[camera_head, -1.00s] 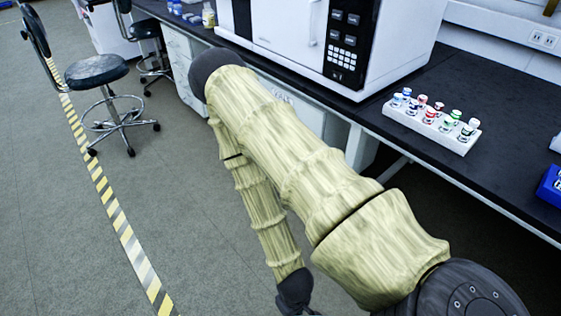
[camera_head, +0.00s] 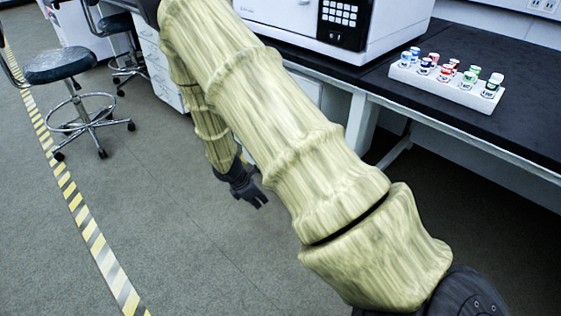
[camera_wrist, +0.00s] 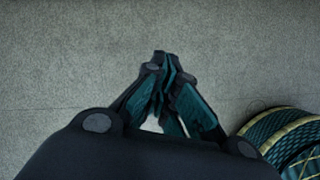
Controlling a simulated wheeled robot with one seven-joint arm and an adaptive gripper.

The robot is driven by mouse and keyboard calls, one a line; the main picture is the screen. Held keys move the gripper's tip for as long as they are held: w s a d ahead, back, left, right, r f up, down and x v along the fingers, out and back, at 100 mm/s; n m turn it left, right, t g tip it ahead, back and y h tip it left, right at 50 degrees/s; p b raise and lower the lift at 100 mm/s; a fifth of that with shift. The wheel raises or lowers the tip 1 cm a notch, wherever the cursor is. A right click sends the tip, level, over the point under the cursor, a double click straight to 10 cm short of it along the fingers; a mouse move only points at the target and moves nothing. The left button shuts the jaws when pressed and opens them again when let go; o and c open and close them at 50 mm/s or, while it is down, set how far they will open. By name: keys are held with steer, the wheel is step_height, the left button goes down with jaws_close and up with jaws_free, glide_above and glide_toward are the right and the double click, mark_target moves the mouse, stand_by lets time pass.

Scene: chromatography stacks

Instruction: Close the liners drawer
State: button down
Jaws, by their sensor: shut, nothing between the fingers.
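White drawer fronts (camera_head: 171,72) show under the bench at the upper left in the head view. My gripper (camera_head: 259,199) hangs over the open floor, in front of the bench and apart from the drawers. In the wrist view my gripper (camera_wrist: 163,62) has its fingertips together, with nothing between them and only grey floor beyond.
The black bench top (camera_head: 520,105) holds a white instrument (camera_head: 290,22) and a white rack (camera_head: 452,90) of colour-capped vials. The floor (camera_head: 190,250) around my gripper is clear.

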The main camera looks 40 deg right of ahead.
steer(key=w+d+r+n+t+h+b, duration=0.1)
steer(key=w+d+r+n+h+b, duration=0.25)
steer(key=w+d+r, duration=0.65)
steer(key=w+d+r+b+x, duration=0.1)
steer(key=b+x, duration=0.6)
steer(key=x, duration=0.5)
steer(key=shift+w+d+h, duration=0.15)
steer(key=shift+d+h, duration=0.2)
steer(key=shift+d, duration=0.2)
steer(key=d+p, duration=0.2)
steer(key=shift+d+p, duration=0.25)
steer(key=shift+p, duration=0.15)
